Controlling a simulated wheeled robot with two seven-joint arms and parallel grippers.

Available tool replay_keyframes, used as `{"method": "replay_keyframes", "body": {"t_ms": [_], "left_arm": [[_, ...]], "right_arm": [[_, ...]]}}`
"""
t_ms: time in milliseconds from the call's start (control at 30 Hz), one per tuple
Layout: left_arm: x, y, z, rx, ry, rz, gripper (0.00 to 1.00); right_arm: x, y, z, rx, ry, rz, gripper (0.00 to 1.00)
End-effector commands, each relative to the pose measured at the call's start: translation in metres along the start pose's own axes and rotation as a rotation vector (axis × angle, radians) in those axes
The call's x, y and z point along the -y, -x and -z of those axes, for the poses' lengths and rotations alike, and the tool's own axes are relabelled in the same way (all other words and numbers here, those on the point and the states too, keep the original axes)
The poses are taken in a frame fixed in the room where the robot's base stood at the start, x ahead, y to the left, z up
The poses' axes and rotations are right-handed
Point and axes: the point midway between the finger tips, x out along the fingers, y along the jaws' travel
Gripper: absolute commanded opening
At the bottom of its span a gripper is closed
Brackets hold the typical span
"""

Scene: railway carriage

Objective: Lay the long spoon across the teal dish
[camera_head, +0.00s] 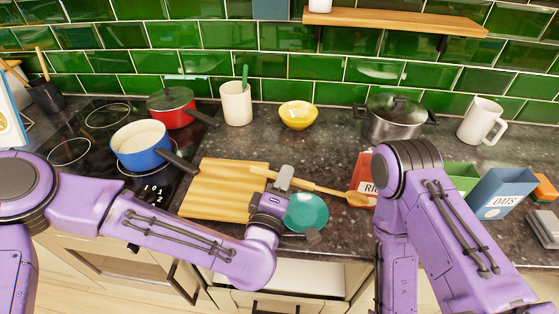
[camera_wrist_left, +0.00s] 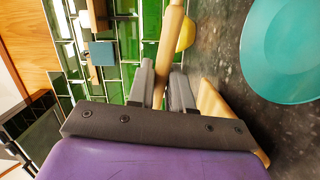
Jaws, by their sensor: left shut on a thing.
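The long wooden spoon (camera_head: 320,189) is in my left gripper (camera_head: 281,184), which is shut on its handle. The spoon points right, its bowl end close to the red rice box. In the left wrist view the spoon handle (camera_wrist_left: 170,45) passes between the two fingers of the gripper (camera_wrist_left: 162,82). The teal dish (camera_head: 307,213) stands on the counter just in front of the spoon and right of my left wrist; it also shows in the left wrist view (camera_wrist_left: 285,50). The spoon appears behind the dish, not over it. My right gripper is out of view.
A wooden board (camera_head: 222,190) lies left of my gripper. The red rice box (camera_head: 363,172) stands near the spoon's bowl, partly behind my right arm. A yellow bowl (camera_head: 298,117), a cream crock (camera_head: 236,104) and a lidded pot (camera_head: 394,120) stand along the back. A blue pan (camera_head: 140,145) is on the hob.

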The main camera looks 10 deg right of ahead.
Motion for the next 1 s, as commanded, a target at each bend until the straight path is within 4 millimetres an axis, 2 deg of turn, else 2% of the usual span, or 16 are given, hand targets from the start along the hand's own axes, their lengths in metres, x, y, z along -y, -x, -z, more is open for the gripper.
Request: {"method": "replay_keyframes", "body": {"t_ms": [500, 1000], "left_arm": [[0.0, 0.003, 0.0, 0.0, 0.01, -0.003, 0.0], [0.045, 0.003, -0.007, 0.0, 0.009, -0.002, 0.0]], "right_arm": [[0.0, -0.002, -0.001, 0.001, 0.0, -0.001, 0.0], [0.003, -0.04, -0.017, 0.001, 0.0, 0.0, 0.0]]}}
